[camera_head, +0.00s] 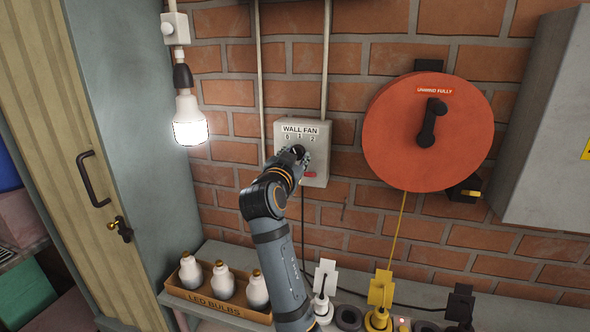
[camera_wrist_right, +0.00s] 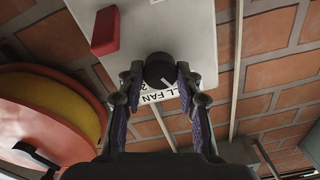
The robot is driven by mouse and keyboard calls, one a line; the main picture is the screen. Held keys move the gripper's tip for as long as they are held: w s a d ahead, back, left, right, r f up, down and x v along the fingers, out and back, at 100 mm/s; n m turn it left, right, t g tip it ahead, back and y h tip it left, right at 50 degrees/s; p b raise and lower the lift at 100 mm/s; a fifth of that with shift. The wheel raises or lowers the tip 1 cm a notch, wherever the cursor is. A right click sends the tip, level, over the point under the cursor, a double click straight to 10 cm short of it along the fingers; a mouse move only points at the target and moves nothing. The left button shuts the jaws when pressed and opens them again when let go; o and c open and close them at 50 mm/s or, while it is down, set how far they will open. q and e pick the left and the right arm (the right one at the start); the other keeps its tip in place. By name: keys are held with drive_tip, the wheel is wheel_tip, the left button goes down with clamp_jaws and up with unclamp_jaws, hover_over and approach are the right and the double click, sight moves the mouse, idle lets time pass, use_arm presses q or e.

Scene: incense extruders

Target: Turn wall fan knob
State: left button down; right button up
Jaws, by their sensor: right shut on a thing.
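The wall fan box (camera_head: 318,176) is a pale grey control box on the brick wall, labelled "WALL FAN" with the marks 0, 1 and 2. My right gripper (camera_head: 298,152) is at its front and covers most of the knob in the head view. In the right wrist view, the round black knob (camera_wrist_right: 160,71) with a light pointer line sits between the two fingertips of my right gripper (camera_wrist_right: 159,80), which is shut on it. A red part (camera_wrist_right: 105,31) of the box shows beside the knob. My left gripper is not in view.
A red cable reel (camera_head: 385,135) hangs to the right of the box. A lit bulb (camera_head: 189,122) hangs at left. Below, a shelf holds a box of LED bulbs (camera_head: 215,304) and several plugs, including a yellow one (camera_head: 381,290). A grey cabinet (camera_head: 550,130) stands at right.

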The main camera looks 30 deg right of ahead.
drive_tip(key=shift+f+m+b, duration=0.1)
drive_tip(key=shift+m+b, duration=2.6)
drive_tip(key=shift+b, duration=0.15)
drive_tip(key=o, duration=1.2)
drive_tip(key=shift+w, duration=0.15)
drive_tip(key=shift+c, duration=0.2)
wheel_tip(320, 180, up, 10)
